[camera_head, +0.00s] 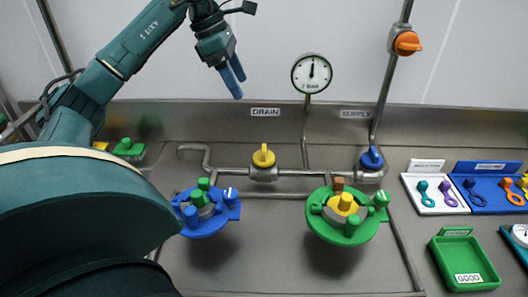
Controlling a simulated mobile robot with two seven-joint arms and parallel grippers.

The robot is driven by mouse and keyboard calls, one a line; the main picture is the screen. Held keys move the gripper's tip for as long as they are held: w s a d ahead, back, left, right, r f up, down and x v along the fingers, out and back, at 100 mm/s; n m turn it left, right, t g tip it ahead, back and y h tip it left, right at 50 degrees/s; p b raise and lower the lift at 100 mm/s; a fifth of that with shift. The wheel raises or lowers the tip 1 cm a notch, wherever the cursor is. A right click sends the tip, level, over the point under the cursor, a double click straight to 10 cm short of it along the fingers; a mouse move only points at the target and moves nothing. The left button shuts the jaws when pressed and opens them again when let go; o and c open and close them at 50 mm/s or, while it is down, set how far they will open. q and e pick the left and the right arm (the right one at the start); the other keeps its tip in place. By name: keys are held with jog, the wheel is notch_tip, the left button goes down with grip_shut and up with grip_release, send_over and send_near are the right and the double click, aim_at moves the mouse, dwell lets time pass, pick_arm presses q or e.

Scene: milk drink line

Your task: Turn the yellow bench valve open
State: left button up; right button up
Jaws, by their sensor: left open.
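The yellow bench valve (263,156) sits on the horizontal pipe at the back of the bench, below the DRAIN label (265,112). Its yellow handle stands up over a grey metal body, and nothing touches it. My left gripper (239,88) is open and empty. It hangs in front of the wall, above and a little left of the yellow valve in the picture, with its blue fingers pointing down. The gripper is clearly apart from the valve. My right gripper does not show.
A blue valve (371,159) is on the same pipe, right. An orange valve (407,43) and a gauge (311,73) are higher. Blue (210,226) and green (345,232) round fixtures stand in front. A green GOOD tray (464,262) is at right.

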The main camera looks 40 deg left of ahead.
aim_at(264, 149)
pick_arm(q)
jog(key=b+x, duration=0.1)
jog(key=x, duration=0.5)
jog(key=a+b+x, duration=0.1)
jog(key=b+x, duration=0.1)
jog(key=x, duration=0.4)
jog(key=s+b+x, duration=0.1)
jog(key=b+x, duration=0.1)
jog(key=x, duration=0.5)
jog(key=shift+a+f, duration=0.3)
jog(key=shift+f, duration=0.05)
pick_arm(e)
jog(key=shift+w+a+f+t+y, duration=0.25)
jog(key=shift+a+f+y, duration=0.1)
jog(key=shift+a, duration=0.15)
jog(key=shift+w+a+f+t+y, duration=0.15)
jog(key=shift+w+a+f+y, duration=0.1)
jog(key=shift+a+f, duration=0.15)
pick_arm(q)
jog(key=c, duration=1)
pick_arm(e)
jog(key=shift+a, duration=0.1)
